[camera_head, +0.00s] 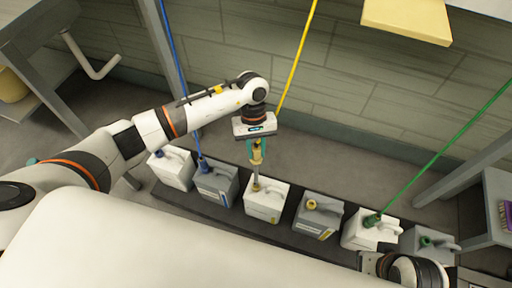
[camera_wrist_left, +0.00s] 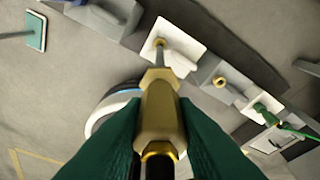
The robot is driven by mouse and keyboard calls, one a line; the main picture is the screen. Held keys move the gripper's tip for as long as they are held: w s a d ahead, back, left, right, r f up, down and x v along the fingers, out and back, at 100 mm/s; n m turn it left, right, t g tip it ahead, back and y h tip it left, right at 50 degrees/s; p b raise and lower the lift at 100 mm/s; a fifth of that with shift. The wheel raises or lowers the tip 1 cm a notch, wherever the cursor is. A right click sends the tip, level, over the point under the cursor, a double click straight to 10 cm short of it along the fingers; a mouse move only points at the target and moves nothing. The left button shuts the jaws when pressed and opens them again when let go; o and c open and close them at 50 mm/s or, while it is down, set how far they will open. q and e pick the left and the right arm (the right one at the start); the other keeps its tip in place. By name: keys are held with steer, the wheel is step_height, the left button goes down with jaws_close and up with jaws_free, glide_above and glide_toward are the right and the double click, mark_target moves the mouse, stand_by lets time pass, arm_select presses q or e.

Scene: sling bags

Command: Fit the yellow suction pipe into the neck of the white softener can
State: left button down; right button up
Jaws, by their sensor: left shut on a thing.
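The yellow suction pipe (camera_head: 257,157) hangs below my left gripper (camera_head: 256,148), its yellow hose (camera_head: 297,60) running up behind. The left wrist view shows its brass-yellow body (camera_wrist_left: 160,118) between the green fingers, which are shut on it. Its thin grey tube points down to the white softener can (camera_head: 265,204) in the middle of the row. In the left wrist view the tube's lower end meets the yellow-ringed neck of that can (camera_wrist_left: 183,50). I cannot tell how deep the end sits. The jaws of my right gripper do not show.
A dark grey can (camera_head: 216,184) with a blue hose stands to the left, and a grey can (camera_head: 318,216) with a yellow neck to the right. A white can (camera_head: 366,232) with a green hose stands further right. The cans stand close together on a dark strip.

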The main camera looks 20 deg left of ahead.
mark_target(256, 169)
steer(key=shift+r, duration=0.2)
arm_select(q)
steer(key=shift+b, duration=0.6)
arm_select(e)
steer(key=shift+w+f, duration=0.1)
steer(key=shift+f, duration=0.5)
arm_select(q)
steer(key=shift+f+b, duration=0.3)
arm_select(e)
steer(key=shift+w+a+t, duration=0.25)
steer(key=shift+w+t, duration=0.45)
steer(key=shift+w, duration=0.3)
arm_select(q)
steer(key=shift+f, duration=0.1)
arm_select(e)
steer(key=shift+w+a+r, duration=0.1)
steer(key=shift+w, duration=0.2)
arm_select(q)
steer(key=shift+f, duration=0.15)
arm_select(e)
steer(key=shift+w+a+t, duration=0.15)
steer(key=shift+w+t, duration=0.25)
